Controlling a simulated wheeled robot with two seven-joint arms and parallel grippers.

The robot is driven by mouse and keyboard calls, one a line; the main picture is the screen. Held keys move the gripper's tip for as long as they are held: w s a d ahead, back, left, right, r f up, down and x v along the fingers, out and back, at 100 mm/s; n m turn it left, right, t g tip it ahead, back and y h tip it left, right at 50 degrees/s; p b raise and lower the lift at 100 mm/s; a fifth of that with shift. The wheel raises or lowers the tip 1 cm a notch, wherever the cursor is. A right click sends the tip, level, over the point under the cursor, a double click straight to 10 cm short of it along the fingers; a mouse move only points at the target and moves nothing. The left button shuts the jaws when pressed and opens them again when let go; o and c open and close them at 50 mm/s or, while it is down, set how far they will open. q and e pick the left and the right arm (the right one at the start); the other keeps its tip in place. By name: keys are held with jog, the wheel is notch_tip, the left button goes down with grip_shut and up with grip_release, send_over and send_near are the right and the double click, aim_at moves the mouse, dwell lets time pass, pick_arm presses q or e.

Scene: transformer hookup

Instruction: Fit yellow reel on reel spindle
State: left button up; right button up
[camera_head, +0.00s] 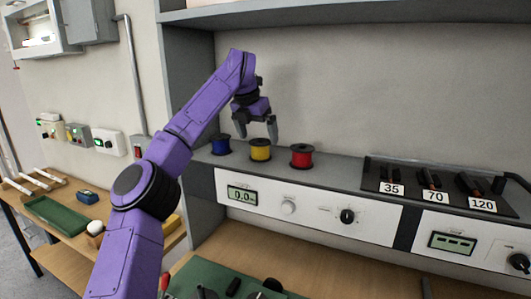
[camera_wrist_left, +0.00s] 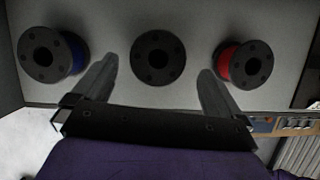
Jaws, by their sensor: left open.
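The yellow reel (camera_head: 260,149) stands upright on the grey shelf ledge, between the blue reel (camera_head: 221,144) and the red reel (camera_head: 301,156). My left gripper (camera_head: 257,130) is open and empty, with its fingers pointing down just above the yellow reel. In the left wrist view the black top flange of the middle reel (camera_wrist_left: 158,57) lies beyond and between the two open fingers (camera_wrist_left: 157,85). The blue reel (camera_wrist_left: 52,55) is to the left there and the red reel (camera_wrist_left: 243,64) to the right. I cannot make out the reel spindle. My right gripper is not in view.
An instrument panel (camera_head: 310,206) with a display and knobs runs below the ledge. A black tray (camera_head: 375,172) with pieces labelled 35, 70 and 120 stands at the right. A shelf (camera_head: 350,12) overhangs above. A green mat (camera_head: 200,272) with dark tools lies on the bench below.

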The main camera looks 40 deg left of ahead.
aim_at(261, 146)
pick_arm(q)
jog(key=shift+s+a+f+p, duration=0.3)
jog(key=shift+s+f, duration=0.1)
jog(key=shift+f, duration=0.3)
jog(key=w+f, duration=0.4)
jog(key=shift+w+a+f, duration=0.15)
jog(key=shift+f, duration=0.1)
jog(key=shift+s+r, duration=0.25)
jog(key=shift+s, duration=0.4)
jog(key=c, duration=0.4)
jog(key=shift+w, duration=0.15)
jog(key=c, duration=1)
jog(key=shift+o, duration=0.2)
jog(key=shift+r, duration=0.1)
